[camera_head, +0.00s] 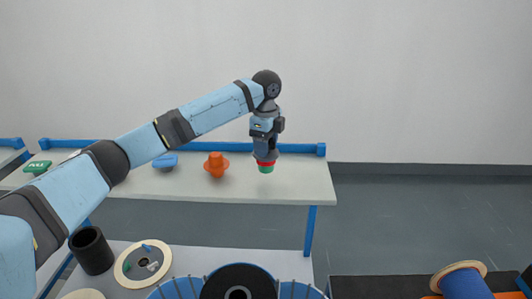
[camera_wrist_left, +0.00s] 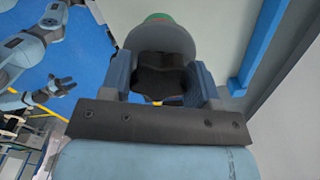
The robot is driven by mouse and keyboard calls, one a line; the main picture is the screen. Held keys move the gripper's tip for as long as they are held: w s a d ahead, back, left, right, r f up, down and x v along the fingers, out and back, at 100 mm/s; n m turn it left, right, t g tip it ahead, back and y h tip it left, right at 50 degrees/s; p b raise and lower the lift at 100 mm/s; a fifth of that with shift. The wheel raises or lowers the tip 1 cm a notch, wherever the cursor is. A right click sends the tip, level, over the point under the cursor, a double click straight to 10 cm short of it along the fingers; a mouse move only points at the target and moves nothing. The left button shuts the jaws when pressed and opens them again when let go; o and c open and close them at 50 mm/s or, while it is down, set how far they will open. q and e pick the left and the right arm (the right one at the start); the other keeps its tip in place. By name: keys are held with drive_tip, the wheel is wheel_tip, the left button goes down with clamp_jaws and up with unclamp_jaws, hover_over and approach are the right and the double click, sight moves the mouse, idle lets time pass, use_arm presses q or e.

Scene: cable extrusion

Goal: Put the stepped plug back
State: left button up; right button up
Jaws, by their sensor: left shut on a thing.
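My left gripper (camera_head: 264,150) points down above the right part of the white bench and is shut on a stepped piece, which I take to be the stepped plug (camera_head: 265,164). A red band and a narrower green end show below the fingers. In the left wrist view, the plug's wide grey part (camera_wrist_left: 160,38) sits between the fingers, with green behind it. The plug hangs near the bench's right end; whether it touches the top I cannot tell. My right gripper (camera_wrist_left: 58,88) shows small in the left wrist view, its fingers apart and empty.
The bench (camera_head: 300,180) has a blue back rail. An orange knobbed piece (camera_head: 216,165), a blue piece (camera_head: 165,161) and a green piece (camera_head: 38,167) stand on it. Nearer are a black cylinder (camera_head: 91,251) and a cream-rimmed disc (camera_head: 163,262). A blue spool (camera_head: 465,284) is lower right.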

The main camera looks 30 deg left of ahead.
use_arm(q)
wheel_tip(320, 180, down, 4)
drive_tip(key=shift+r+p, duration=0.25)
drive_tip(key=shift+p, duration=0.05)
use_arm(e)
drive_tip(key=shift+a+f, duration=0.1)
use_arm(q)
drive_tip(key=shift+f, duration=0.15)
drive_tip(key=o, duration=1.1)
drive_tip(key=shift+c, duration=0.2)
use_arm(e)
drive_tip(key=shift+r, duration=0.25)
use_arm(q)
wheel_tip(320, 180, up, 11)
drive_tip(key=b, duration=0.3)
drive_tip(key=shift+r, duration=0.65)
use_arm(e)
drive_tip(key=shift+a+f, duration=0.1)
drive_tip(key=shift+f, duration=1.05)
